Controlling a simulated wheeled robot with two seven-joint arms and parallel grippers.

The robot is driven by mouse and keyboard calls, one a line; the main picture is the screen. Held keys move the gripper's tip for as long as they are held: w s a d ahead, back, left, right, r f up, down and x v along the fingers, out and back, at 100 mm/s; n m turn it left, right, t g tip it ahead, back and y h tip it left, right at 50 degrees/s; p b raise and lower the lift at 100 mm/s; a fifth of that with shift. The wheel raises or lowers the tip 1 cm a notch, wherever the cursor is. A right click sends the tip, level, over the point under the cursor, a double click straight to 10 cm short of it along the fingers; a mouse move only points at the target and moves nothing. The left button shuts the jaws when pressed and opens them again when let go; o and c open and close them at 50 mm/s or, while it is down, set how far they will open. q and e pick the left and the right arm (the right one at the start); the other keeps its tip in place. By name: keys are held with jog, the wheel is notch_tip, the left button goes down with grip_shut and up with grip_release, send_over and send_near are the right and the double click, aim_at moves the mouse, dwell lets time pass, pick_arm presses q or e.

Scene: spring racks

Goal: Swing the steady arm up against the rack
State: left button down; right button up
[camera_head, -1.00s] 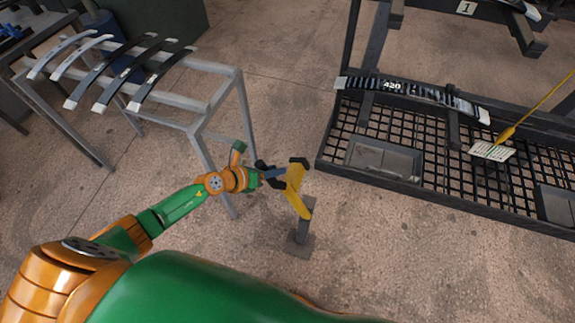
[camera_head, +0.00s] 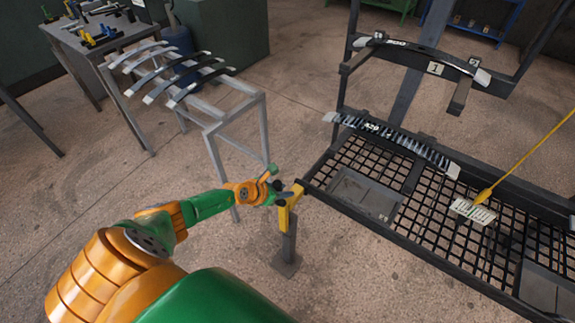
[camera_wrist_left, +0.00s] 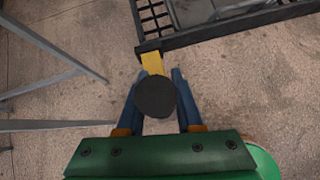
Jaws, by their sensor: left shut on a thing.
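The yellow steady arm (camera_head: 284,216) stands on a grey post (camera_head: 288,248) with a floor plate. Its upper end is at the near left corner of the black rack (camera_head: 345,207); I cannot tell whether they touch. My left gripper (camera_head: 281,197) is at the top of the steady arm, shut on it. In the left wrist view, the fingers (camera_wrist_left: 155,100) lie on both sides of a round dark knob (camera_wrist_left: 155,96). The yellow bar (camera_wrist_left: 153,63) runs from behind the knob to the rack's edge (camera_wrist_left: 225,26). My right gripper is not in view.
A grey stand (camera_head: 236,112) with several leaf springs is left of the rack. A yellow cord with a white tag (camera_head: 473,210) hangs at right. Floor in front is clear.

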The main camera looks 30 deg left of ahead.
pick_arm(q)
jog(key=shift+s+d+f, duration=0.1)
jog(key=shift+d+f, duration=0.05)
jog(key=c, duration=0.8)
grip_release()
jog(key=shift+o, duration=1.1)
jog(key=shift+d, duration=0.2)
jog(key=p+v, duration=0.5)
jog(key=v, duration=0.2)
jog(key=shift+p, duration=0.35)
